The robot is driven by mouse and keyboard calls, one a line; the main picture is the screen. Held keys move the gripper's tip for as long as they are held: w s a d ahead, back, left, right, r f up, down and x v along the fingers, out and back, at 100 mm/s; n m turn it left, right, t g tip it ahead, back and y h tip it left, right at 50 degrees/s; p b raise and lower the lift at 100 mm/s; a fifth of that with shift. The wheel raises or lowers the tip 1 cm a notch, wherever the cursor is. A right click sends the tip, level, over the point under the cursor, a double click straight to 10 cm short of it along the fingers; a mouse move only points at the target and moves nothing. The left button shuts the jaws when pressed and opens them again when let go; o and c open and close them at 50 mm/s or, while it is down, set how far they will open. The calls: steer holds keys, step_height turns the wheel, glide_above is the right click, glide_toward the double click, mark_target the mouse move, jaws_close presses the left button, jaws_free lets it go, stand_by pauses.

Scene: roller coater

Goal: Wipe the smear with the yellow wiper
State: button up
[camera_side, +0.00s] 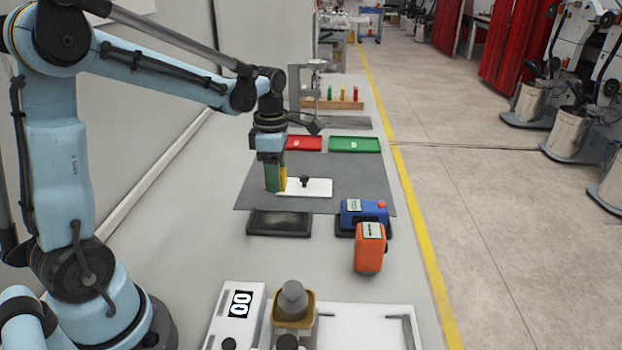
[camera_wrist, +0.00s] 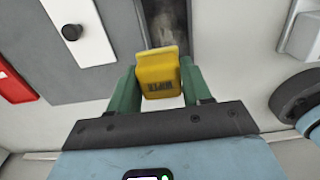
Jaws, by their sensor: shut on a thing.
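My gripper (camera_side: 275,180), with green fingers, is shut on the yellow wiper (camera_side: 283,179). In the wrist view the wiper (camera_wrist: 160,70) sits between both fingers of my gripper (camera_wrist: 162,84), with dark lettering on its face. In the side view the wiper is just left of a white plate, above the grey mat; I cannot tell whether it touches anything. A dark, framed panel (camera_side: 279,223) lies nearer the camera than my gripper. It also shows in the wrist view (camera_wrist: 205,30), beyond the wiper, with a pale, blurry smear (camera_wrist: 167,18) on it, partly hidden by the wiper.
The white plate (camera_side: 320,188) with a black knob lies on the grey mat (camera_side: 355,175). Red (camera_side: 303,143) and green (camera_side: 355,145) trays are behind. A blue device (camera_side: 362,211) and an orange one (camera_side: 369,250) stand right of the panel. A scale (camera_side: 236,312) is in front.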

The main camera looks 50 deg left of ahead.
mark_target(285, 214)
steer(key=shift+w+a+f, duration=0.1)
steer(key=shift+a+f, duration=0.05)
steer(key=shift+f, duration=4)
steer(key=shift+c, duration=0.3)
steer(key=shift+s+d+r, duration=0.25)
steer(key=shift+s+d, duration=0.15)
steer(key=shift+c, duration=0.6)
steer(key=shift+s+d+f, duration=0.15)
steer(key=shift+s+d, duration=0.1)
steer(key=shift+s+d+f, duration=0.1)
steer(key=shift+s+d, duration=0.7)
steer(key=shift+w+a, duration=1.4)
steer(key=shift+w+d, duration=0.1)
steer(key=shift+w, duration=0.15)
steer(key=shift+w+d, duration=0.3)
steer(key=shift+d, duration=0.05)
steer(key=shift+s+d, duration=0.15)
steer(key=shift+d, duration=0.1)
steer(key=shift+s+d, duration=1.2)
steer(key=w+a, duration=0.2)
steer(key=a, duration=0.1)
steer(key=shift+w, duration=0.4)
steer(key=shift+d+r, duration=0.1)
steer(key=shift+r, duration=4.05)
